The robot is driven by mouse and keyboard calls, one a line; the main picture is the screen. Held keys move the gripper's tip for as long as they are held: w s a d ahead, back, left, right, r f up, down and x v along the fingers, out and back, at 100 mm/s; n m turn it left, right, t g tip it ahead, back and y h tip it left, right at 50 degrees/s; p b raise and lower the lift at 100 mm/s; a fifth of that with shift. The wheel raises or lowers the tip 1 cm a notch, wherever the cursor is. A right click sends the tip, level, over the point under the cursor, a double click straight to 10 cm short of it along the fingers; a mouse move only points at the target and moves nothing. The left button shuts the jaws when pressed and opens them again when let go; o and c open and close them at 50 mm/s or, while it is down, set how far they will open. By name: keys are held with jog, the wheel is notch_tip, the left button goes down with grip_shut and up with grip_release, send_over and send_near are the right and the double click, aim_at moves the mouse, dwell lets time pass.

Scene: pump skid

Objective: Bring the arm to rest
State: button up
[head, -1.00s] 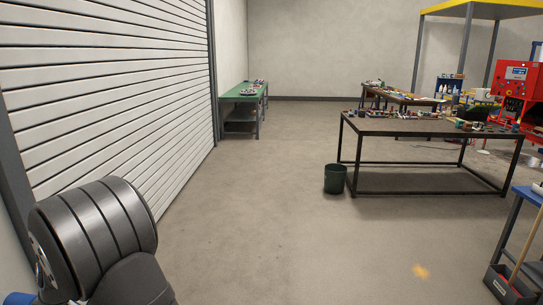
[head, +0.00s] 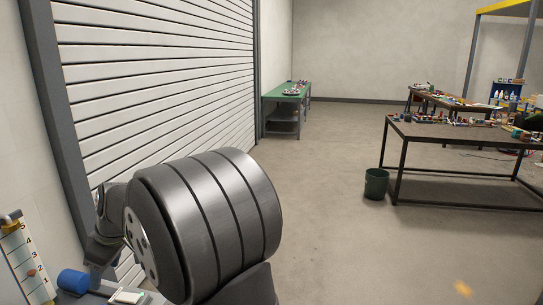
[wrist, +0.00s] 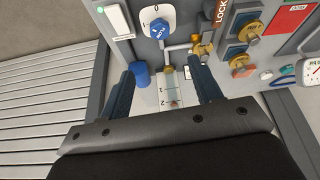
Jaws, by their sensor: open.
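My arm fills the lower left of the head view, with a large dark grey ribbed joint (head: 215,225) in front of the roller door. In the wrist view my gripper (wrist: 163,88) has its two dark fingers spread wide apart, with nothing between them. Beyond the fingers is a grey panel with a blue rotary knob (wrist: 157,28), brass valve fittings (wrist: 202,47) and a numbered sight scale (wrist: 171,96). A blue cylinder (wrist: 141,75) stands beside the left finger. I cannot tell whether the finger touches it.
The white roller door (head: 150,80) runs along the left. A numbered scale board (head: 22,262) stands at the lower left. A dark table (head: 450,133) with parts, a green bin (head: 376,183) and a green bench (head: 287,95) stand farther off. The middle floor is clear.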

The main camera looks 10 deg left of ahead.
jog(key=x, duration=1.5)
jog(key=shift+a+f, duration=0.15)
jog(key=shift+f, duration=0.1)
jog(key=shift+s+m+t, duration=0.1)
jog(key=shift+m+t, duration=0.45)
jog(key=shift+m, duration=0.8)
jog(key=shift+m+t, duration=0.55)
jog(key=shift+m, duration=0.8)
jog(key=shift+s+a+m+t+h, duration=0.1)
jog(key=shift+m+t+h, duration=0.25)
jog(key=shift+m, duration=0.9)
jog(key=shift+s+a+m+t+h, duration=0.1)
jog(key=shift+m+t+h, duration=0.25)
jog(key=shift+m, duration=0.9)
jog(key=shift+v, duration=1.5)
jog(key=shift+w+d, duration=0.1)
